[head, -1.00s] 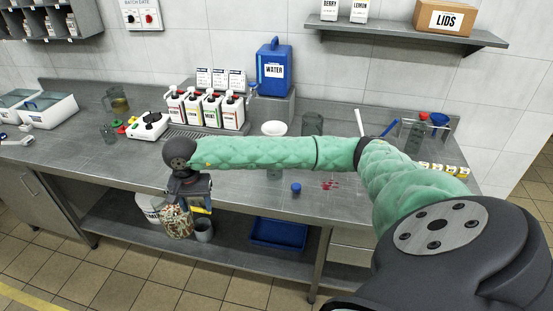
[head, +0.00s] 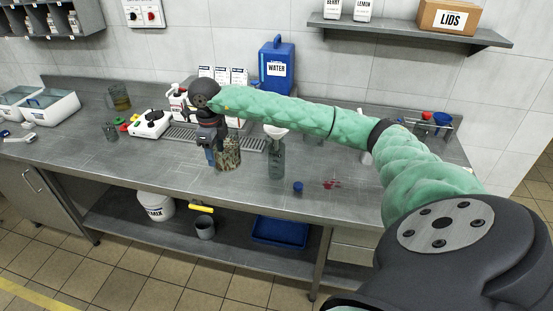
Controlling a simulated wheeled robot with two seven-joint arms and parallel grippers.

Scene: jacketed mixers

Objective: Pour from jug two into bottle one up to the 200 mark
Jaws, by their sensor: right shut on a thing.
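My right gripper (head: 211,146) points down over the counter and is shut on a jug (head: 229,154) with a speckled, see-through look. The jug is about upright; I cannot tell whether its base touches the counter, and no label on it is readable. A clear grey bottle (head: 276,164) stands just right of the jug, with a white funnel (head: 275,131) at its top. The bottle and jug are apart. The bottle's marks are too small to read. Another jug (head: 119,98) with brownish content stands at the back left. My left gripper is not in view.
A blue water container (head: 276,67) and several labelled bottles stand behind my right arm. A blue cap (head: 298,187) and red spots (head: 333,184) lie right of the bottle. A white scale-like device (head: 150,124) is to the left.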

